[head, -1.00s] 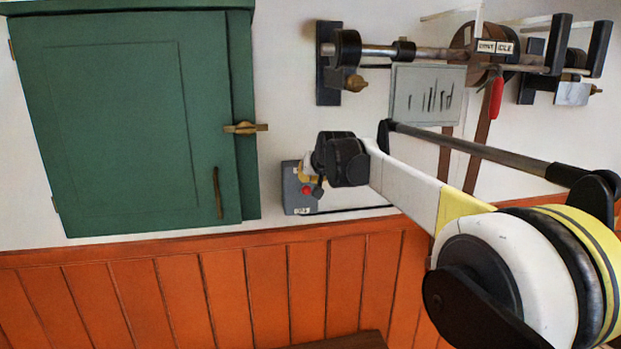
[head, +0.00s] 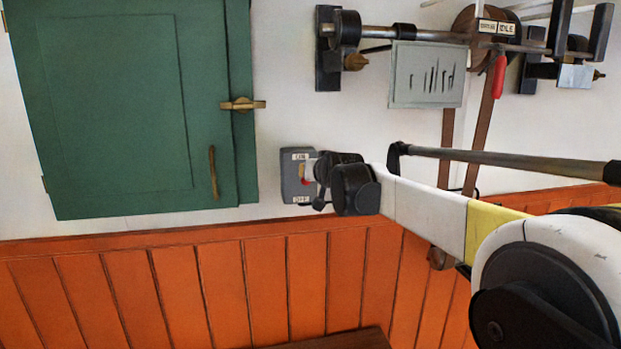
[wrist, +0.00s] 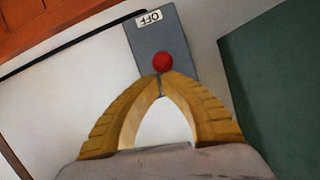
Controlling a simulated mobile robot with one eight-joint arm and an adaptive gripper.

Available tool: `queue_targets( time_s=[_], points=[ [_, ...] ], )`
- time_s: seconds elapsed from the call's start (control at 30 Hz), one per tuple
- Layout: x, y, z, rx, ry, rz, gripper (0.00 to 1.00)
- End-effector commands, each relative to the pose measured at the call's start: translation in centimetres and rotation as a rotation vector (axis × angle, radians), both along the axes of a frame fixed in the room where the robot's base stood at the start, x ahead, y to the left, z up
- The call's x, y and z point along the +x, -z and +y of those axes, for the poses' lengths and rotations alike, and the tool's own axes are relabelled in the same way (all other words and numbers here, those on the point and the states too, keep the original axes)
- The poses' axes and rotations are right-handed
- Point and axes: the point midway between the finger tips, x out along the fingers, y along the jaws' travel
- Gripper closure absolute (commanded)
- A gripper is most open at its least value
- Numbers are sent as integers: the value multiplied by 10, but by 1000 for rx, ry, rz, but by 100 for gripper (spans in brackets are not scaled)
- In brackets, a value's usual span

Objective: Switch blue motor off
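A grey switch box (head: 291,181) is on the white wall, right of the green cabinet. It has a label at its top and an OFF label (head: 301,199) at its bottom. In the wrist view the box (wrist: 178,38) shows a round red button (wrist: 162,62) and the OFF label (wrist: 149,18) upside down. My gripper (wrist: 160,76) is shut and empty, its yellow fingertips meeting right by the red button; I cannot tell whether they touch it. In the head view my wrist covers the box's right edge. No blue motor can be made out.
A green cabinet (head: 120,110) with a brass latch (head: 242,104) hangs at left. Shafts, pulleys and a red handle (head: 499,77) are at upper right, beside a grey sign (head: 427,75). Orange panelling (head: 200,290) runs below. Brown belts hang behind my arm.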

Motion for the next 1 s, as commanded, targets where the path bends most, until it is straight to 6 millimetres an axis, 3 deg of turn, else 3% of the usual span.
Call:
queue_targets(
  time_s=[0.03, 0.13, 0.43, 0.77, 0.97, 1.0],
  points=[
    [-2, 12, -1, 10, 0, -33, 100],
    [-6, 21, -2, 34, 0, -116, 100],
    [-11, 42, -3, 31, 0, -107, 100],
    [-12, 31, -4, 30, 1, -106, 100],
    [-20, -2, -7, 30, 2, -107, 100],
    [-27, 1, -9, 30, 2, -107, 100]
  ],
)
